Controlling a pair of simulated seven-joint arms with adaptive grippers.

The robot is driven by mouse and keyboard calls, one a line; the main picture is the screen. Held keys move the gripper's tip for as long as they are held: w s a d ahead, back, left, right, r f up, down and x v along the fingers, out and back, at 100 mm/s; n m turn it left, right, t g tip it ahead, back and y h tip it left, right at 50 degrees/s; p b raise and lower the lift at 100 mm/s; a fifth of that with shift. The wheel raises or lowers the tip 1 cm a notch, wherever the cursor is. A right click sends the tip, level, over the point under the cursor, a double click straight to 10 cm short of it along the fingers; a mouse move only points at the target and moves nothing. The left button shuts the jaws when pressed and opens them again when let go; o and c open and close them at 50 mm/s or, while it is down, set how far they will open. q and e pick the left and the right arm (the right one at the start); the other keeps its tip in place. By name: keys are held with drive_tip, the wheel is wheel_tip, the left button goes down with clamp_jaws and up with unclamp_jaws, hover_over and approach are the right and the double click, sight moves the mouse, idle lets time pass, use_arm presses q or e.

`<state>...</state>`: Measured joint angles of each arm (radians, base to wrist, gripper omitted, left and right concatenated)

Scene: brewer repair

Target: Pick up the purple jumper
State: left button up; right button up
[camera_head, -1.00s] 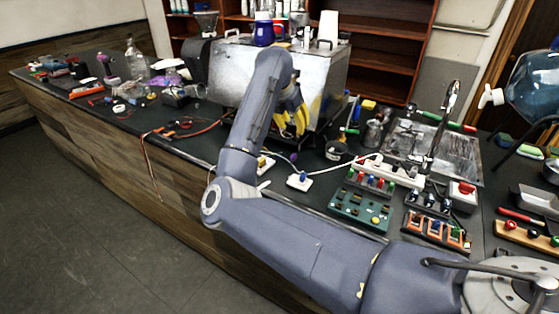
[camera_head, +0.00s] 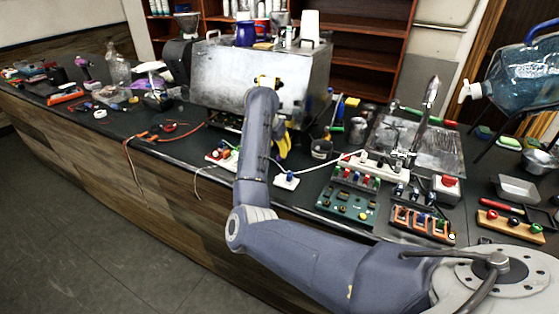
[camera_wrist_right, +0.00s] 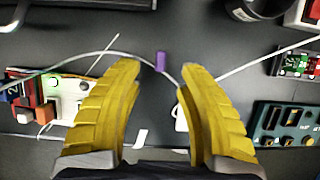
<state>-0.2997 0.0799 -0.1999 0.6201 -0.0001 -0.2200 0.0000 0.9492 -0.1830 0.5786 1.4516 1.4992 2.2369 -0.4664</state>
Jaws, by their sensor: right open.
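The purple jumper (camera_wrist_right: 160,61) is a small purple block on the dark counter, by a white cable, in the right wrist view. My right gripper (camera_wrist_right: 157,72) has two yellow fingers spread apart with nothing between them. Their tips point toward the jumper, which shows between and just beyond them. In the head view the right gripper (camera_head: 283,140) is partly hidden by my own arm, above the counter in front of the metal brewer (camera_head: 225,75). I cannot make out the jumper clearly there. My left gripper is not in view.
A white plate with a blue part (camera_head: 287,181) and a green board (camera_head: 345,203) lie right of the gripper. A white board with red and blue parts (camera_wrist_right: 60,90) lies left in the wrist view. A sink (camera_head: 440,145) is at right.

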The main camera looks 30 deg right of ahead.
sight(279, 156)
drive_tip(key=shift+x, duration=2.75)
drive_tip(key=shift+c, duration=0.3)
clamp_jaws()
